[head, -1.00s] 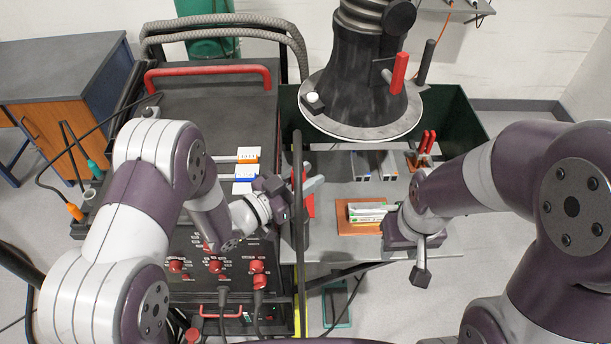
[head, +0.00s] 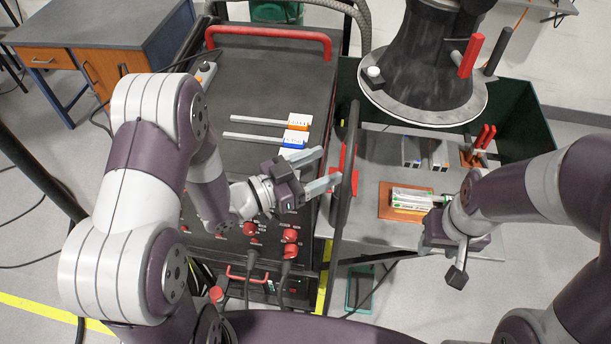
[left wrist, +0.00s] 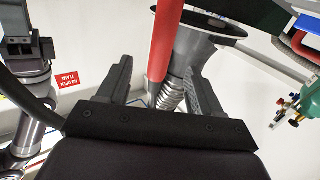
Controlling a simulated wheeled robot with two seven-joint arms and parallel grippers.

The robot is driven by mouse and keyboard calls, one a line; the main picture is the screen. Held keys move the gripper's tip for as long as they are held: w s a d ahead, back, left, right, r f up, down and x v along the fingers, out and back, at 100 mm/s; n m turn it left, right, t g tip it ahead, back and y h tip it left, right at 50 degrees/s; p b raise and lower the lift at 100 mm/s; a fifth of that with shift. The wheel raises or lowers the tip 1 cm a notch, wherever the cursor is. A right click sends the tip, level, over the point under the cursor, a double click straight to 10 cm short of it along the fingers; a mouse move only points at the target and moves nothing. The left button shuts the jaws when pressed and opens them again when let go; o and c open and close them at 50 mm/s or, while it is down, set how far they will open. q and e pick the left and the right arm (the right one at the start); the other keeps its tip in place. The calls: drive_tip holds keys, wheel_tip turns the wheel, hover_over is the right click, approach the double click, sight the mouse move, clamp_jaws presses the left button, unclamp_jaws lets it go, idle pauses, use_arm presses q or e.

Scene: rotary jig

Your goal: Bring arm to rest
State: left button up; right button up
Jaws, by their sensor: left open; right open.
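My left gripper (head: 322,170) is open. Its two pale fingers point right, above the right edge of the dark cabinet top, beside a dark upright bar (head: 347,160) and a red part (head: 338,188). I cannot tell whether the fingertips touch either. In the left wrist view the fingers (left wrist: 160,88) are apart, and a red bar (left wrist: 164,40) shows in the gap, its depth unclear. My right gripper (head: 457,262) hangs at the right, near the orange board (head: 400,212) with white-and-green packs (head: 412,200). Its jaws are open but partly hidden.
A dark cabinet (head: 250,85) with a red rail handle (head: 268,33) fills the middle left. Two grey strips with orange and blue ends (head: 297,122) lie on it. A desk (head: 100,35) stands far left.

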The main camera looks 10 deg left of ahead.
use_arm(q)
drive_tip(key=a+f+y, duration=0.1)
drive_tip(key=a+y, duration=0.1)
drive_tip(key=w+a+n+y, duration=0.1)
drive_tip(key=a+y, duration=0.1)
drive_tip(key=w+a+f+y, duration=0.1)
drive_tip(key=a, duration=0.2)
drive_tip(key=shift+w+f+n+y+b, duration=0.1)
drive_tip(key=shift+f+n+y+b, duration=0.2)
drive_tip(key=shift+y, duration=0.1)
drive_tip(key=a+y, duration=0.1)
drive_tip(key=a+n+y, duration=0.1)
drive_tip(key=w+a+f+y, duration=0.1)
drive_tip(key=shift+a+n+g+y, duration=0.35)
drive_tip(key=shift+n+g+y, duration=0.05)
drive_tip(key=a+y, duration=0.1)
drive_tip(key=s+a+n+g+y, duration=0.1)
drive_tip(key=a+n+y, duration=0.1)
drive_tip(key=shift+s+f+g, duration=0.1)
drive_tip(key=shift+s+g, duration=0.2)
drive_tip(key=s+n+g+y, duration=0.1)
drive_tip(key=s+n+g, duration=0.3)
drive_tip(key=s, duration=0.9)
drive_tip(key=g, duration=0.3)
drive_tip(key=shift+d+f+n+y, duration=0.15)
drive_tip(key=shift+d+n+y, duration=0.15)
drive_tip(key=shift+n, duration=0.1)
drive_tip(key=shift+s, duration=0.1)
